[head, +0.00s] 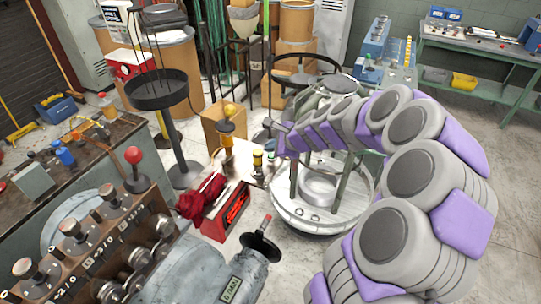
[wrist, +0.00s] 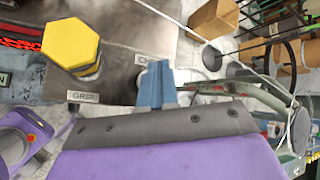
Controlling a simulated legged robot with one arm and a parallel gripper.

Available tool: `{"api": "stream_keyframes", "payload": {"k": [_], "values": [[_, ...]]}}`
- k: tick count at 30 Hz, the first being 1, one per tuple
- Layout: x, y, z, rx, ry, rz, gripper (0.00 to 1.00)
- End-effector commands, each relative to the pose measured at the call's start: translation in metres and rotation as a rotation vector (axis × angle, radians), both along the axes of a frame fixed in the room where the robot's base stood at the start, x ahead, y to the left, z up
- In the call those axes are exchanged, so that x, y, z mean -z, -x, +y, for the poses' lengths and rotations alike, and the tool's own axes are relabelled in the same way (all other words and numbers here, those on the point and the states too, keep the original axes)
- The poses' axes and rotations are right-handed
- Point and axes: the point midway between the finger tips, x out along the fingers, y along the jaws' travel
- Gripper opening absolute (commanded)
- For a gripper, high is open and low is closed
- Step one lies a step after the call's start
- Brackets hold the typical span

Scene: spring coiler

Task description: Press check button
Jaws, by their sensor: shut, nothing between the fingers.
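My gripper (head: 270,124) is shut and empty, at the end of my arm reaching left above the small panel in the middle of the head view. In the wrist view the closed blue-grey fingers (wrist: 157,82) stand in front of the panel. A label starting "CH" (wrist: 143,60) sits just behind the fingertips, partly covered by them; the button for it is not clearly visible. A yellow hexagonal button (wrist: 70,43) is left of the fingers, near a label "GRIP" (wrist: 83,97). In the head view, yellow-topped buttons (head: 257,158) stand below the gripper. I cannot tell whether the fingers touch anything.
A round metal machine (head: 310,217) is under my arm. A grey machine with knobs (head: 75,230) fills the lower left. A workbench (head: 480,45) stands at the back right.

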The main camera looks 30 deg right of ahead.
Motion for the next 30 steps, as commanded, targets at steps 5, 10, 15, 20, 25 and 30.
{"api": "stream_keyframes", "payload": {"k": [5,10,15,20,25,30], "values": [[0.0002,0.0000,-0.0019,0.001,-0.002,0.000,0.00],[0.0009,0.0001,-0.0021,0.001,-0.002,0.000,0.00],[0.0050,0.0008,-0.0028,0.003,-0.002,0.000,0.00],[0.0070,0.0010,-0.0023,0.002,0.001,-0.001,0.00],[0.0073,0.0010,-0.0031,0.001,0.000,-0.001,0.00],[0.0081,0.0010,-0.0037,0.002,-0.001,0.000,0.00]]}}
